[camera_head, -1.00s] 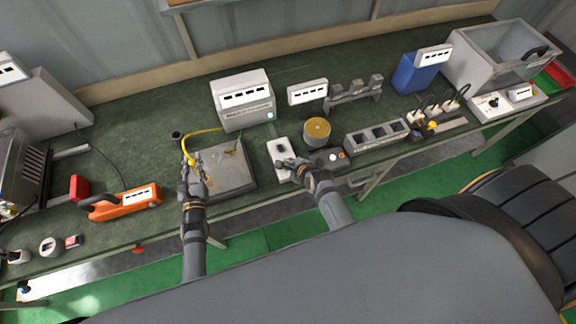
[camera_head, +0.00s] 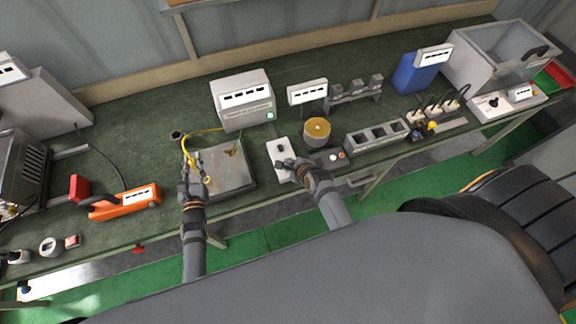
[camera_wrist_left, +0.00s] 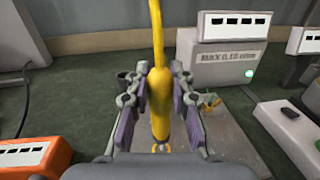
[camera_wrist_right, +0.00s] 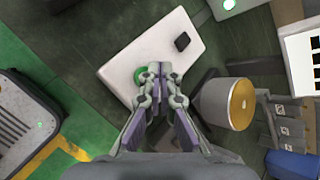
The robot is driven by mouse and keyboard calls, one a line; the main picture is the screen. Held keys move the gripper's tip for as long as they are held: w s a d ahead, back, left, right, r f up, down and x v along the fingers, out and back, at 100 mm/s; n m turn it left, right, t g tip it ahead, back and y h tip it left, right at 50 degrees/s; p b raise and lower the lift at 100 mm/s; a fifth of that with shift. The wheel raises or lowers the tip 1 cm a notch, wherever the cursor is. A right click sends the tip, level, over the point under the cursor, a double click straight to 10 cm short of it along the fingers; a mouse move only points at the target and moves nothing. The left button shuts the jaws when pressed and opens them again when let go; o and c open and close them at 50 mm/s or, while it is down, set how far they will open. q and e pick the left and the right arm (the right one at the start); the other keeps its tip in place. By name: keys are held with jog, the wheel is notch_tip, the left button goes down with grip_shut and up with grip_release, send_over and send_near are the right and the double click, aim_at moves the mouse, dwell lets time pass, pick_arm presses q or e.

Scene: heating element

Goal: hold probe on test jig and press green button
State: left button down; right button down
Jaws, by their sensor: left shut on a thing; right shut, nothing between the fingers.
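My left gripper (camera_head: 191,178) is shut on the yellow probe (camera_wrist_left: 160,90), whose yellow cable runs up toward the white tester box (camera_head: 243,100). The box has a lit green light. The probe is over the left part of the grey test jig plate (camera_head: 232,172); I cannot tell whether its tip touches. My right gripper (camera_head: 287,163) is shut and empty at the near end of the white switch box (camera_head: 279,151). In the right wrist view, the green button (camera_wrist_right: 140,75) shows beside the closed fingertips (camera_wrist_right: 155,72), partly hidden; contact is unclear. A black switch (camera_wrist_right: 182,42) sits farther along the box.
A copper-topped cylinder (camera_head: 317,128) stands right of the switch box, with a grey slotted block (camera_head: 377,134) beyond. An orange tool (camera_head: 125,202) lies left of the jig. The bench behind the tester is clear.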

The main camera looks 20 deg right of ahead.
pick_arm(q)
jog(key=shift+s+f, duration=0.1)
jog(key=shift+f, duration=0.15)
pick_arm(e)
jog(key=shift+f, duration=0.4)
jog(key=shift+f, duration=0.5)
dwell(0.4)
jog(key=shift+r, duration=0.9)
jog(key=shift+r, duration=2.5)
pick_arm(q)
jog(key=shift+r, duration=0.15)
jog(key=shift+r, duration=0.75)
pick_arm(e)
jog(key=shift+w+f, duration=0.15)
pick_arm(q)
jog(key=shift+w+r, duration=0.2)
jog(key=shift+r, duration=2.6)
